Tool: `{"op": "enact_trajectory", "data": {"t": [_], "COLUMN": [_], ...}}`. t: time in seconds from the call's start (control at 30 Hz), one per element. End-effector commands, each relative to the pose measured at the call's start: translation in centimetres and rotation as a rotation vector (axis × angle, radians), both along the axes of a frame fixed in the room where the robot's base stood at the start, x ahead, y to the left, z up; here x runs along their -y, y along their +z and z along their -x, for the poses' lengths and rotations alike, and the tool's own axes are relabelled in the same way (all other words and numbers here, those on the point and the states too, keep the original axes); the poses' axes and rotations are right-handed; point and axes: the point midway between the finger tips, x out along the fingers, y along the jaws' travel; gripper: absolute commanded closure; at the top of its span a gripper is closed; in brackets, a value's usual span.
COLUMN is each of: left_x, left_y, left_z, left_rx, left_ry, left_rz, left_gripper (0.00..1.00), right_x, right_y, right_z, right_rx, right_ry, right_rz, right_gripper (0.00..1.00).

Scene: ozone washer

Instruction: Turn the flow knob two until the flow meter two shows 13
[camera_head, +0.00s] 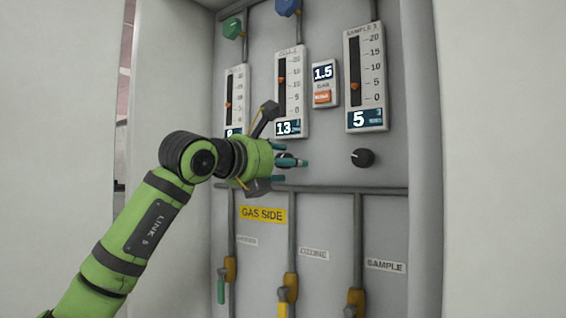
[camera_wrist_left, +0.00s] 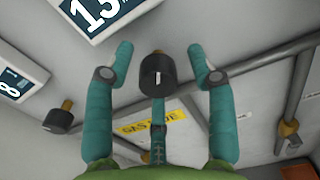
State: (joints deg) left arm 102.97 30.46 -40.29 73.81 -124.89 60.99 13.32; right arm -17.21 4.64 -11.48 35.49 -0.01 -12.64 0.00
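Flow meter two (camera_head: 291,92) is the middle gauge on the panel, and its display (camera_head: 288,128) reads 13. The same display shows at the top of the wrist view (camera_wrist_left: 98,12). Flow knob two (camera_wrist_left: 157,72), black with a white mark, sits below it. My left gripper (camera_head: 303,162) is in front of this knob, largely hiding it in the head view. In the wrist view its teal fingers (camera_wrist_left: 163,57) are apart on either side of the knob, with visible gaps. My right gripper is not in view.
The right meter (camera_head: 367,78) reads 5, with a black knob (camera_head: 362,158) below it. The left meter (camera_head: 236,98) is partly covered by my arm; its knob (camera_wrist_left: 62,118) shows in the wrist view. A horizontal pipe (camera_head: 350,190) and a yellow GAS SIDE label (camera_head: 263,214) lie below.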

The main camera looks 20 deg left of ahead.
Motion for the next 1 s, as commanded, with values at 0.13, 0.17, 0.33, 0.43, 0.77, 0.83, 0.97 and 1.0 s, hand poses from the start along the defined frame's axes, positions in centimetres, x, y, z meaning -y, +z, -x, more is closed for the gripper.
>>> {"op": "enact_trajectory", "data": {"t": [0.13,0.17,0.33,0.43,0.77,0.83,0.97,1.0], "left_x": [0.0,0.0,-0.6,-1.2,-3.5,-3.8,-4.1,-4.1], "left_y": [0.1,0.1,0.2,0.1,0.1,0.1,0.1,0.0], "left_z": [0.1,0.1,1.3,2.9,9.3,10.1,11.0,11.2], "left_rx": [0.003,0.003,0.005,0.005,0.003,0.003,0.001,0.000], "left_ry": [0.000,0.000,0.001,0.003,0.002,0.001,0.001,0.001], "left_rz": [0.001,0.001,0.001,-0.002,-0.001,0.001,0.000,0.000], "left_gripper": [0.44,0.44,0.44,0.44,0.44,0.44,0.44,0.44], "right_x": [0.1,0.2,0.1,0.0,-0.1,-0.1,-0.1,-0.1], "right_y": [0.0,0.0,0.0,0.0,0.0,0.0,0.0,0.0], "right_z": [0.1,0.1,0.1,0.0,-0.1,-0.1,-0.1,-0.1], "right_rx": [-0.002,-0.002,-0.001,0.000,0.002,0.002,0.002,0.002], "right_ry": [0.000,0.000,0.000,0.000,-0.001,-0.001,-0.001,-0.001], "right_rz": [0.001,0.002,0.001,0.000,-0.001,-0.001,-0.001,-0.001], "right_gripper": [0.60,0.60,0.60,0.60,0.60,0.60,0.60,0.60]}}
